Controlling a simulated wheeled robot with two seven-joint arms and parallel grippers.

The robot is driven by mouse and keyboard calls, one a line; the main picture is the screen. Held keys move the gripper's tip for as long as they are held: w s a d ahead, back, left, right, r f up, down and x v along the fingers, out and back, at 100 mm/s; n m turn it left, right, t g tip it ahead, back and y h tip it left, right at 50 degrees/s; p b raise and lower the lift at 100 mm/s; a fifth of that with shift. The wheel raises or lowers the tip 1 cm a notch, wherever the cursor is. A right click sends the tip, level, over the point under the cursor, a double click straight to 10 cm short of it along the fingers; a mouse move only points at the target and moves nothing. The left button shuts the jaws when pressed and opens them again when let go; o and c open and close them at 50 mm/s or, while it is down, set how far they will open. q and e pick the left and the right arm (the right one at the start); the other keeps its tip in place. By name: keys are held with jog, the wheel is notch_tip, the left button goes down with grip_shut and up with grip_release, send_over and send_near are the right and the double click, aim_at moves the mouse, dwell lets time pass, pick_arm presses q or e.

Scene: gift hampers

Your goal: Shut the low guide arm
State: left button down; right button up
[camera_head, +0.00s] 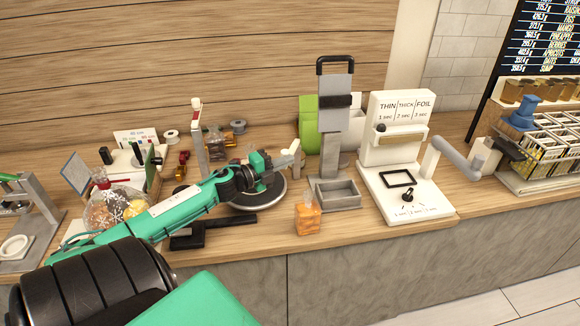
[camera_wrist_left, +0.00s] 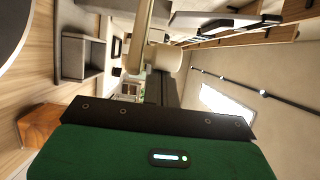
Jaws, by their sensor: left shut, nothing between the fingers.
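My left gripper (camera_head: 277,171) is over the dark round turntable (camera_head: 268,196), its fingers pointing right and shut with nothing between them. In the left wrist view its dark finger mount (camera_wrist_left: 150,118) crosses the lower middle. A small cream Y-shaped piece (camera_head: 291,153) shows just beyond the fingertips; I cannot tell whether they touch. A dark bar (camera_head: 225,223) lies low along the turntable's front edge. I cannot tell which part is the low guide arm; my arm hides part of the turntable. My right gripper is not in view.
Right of the turntable stand an orange box (camera_head: 308,217), a grey stand with a tray (camera_head: 338,192) and a white sealer (camera_head: 402,130) with a side arm (camera_head: 456,158). A bag (camera_head: 112,208) stands left.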

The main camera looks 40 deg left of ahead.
pick_arm(q)
jog(key=s+a, duration=0.2)
jog(key=a, duration=0.4)
jog(key=shift+a, duration=0.35)
dwell(0.5)
